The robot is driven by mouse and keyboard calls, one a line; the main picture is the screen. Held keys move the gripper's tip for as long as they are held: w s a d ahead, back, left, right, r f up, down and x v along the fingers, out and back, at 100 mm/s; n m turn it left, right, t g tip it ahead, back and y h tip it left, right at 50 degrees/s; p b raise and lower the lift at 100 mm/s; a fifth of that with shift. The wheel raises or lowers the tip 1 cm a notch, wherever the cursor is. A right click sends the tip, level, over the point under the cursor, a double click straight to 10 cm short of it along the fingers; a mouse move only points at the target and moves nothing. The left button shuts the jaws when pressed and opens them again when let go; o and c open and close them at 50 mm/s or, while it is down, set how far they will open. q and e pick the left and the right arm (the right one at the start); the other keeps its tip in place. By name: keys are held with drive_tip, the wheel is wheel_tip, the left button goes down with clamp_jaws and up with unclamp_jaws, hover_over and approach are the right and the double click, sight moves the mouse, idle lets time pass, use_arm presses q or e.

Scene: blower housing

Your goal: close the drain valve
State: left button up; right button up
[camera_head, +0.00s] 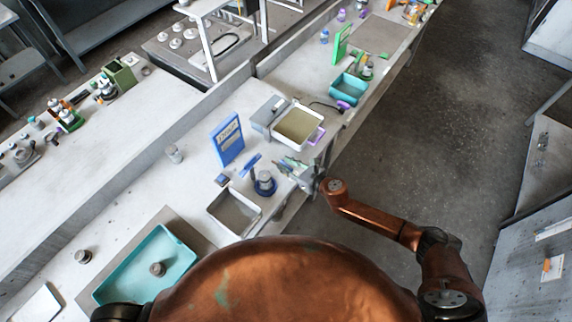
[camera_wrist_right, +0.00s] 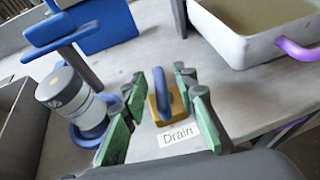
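The drain valve shows in the right wrist view as a blue lever handle (camera_wrist_right: 160,91) on a small yellow base (camera_wrist_right: 173,105). A white label reading "Drain" (camera_wrist_right: 177,135) lies just in front of it. My right gripper (camera_wrist_right: 160,80) is open, with one green finger on each side of the lever; I cannot tell whether either touches it. In the head view my right gripper (camera_head: 298,170) is over the bench edge, and the valve is hard to make out there. My left gripper is not in view.
A white tray with a purple handle (camera_wrist_right: 250,45) is at the upper right. A blue sign (camera_head: 228,140) and grey bin (camera_head: 234,212) are nearby.

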clamp_jaws()
idle(0.3)
drive_tip(key=m+t+h+p, duration=0.2)
drive_tip(key=m+h+p, duration=0.1)
drive_tip(key=p, duration=0.1)
drive_tip(key=shift+s+r, duration=0.1)
drive_tip(key=shift+r, duration=0.05)
drive_tip(key=shift+a+m+t+h+p, duration=0.1)
drive_tip(key=shift+m+t+h+p, duration=0.4)
drive_tip(key=shift+m+h+p, duration=0.45)
drive_tip(key=m+h, duration=0.2)
drive_tip(key=h, duration=0.1)
drive_tip(key=shift+m+t+p, duration=0.25)
drive_tip(key=shift+t+p, duration=0.05)
drive_tip(key=shift+p, duration=0.1)
drive_tip(key=shift+f+m+h, duration=0.2)
drive_tip(key=shift+m+h, duration=1.2)
drive_tip(key=shift+h, duration=0.15)
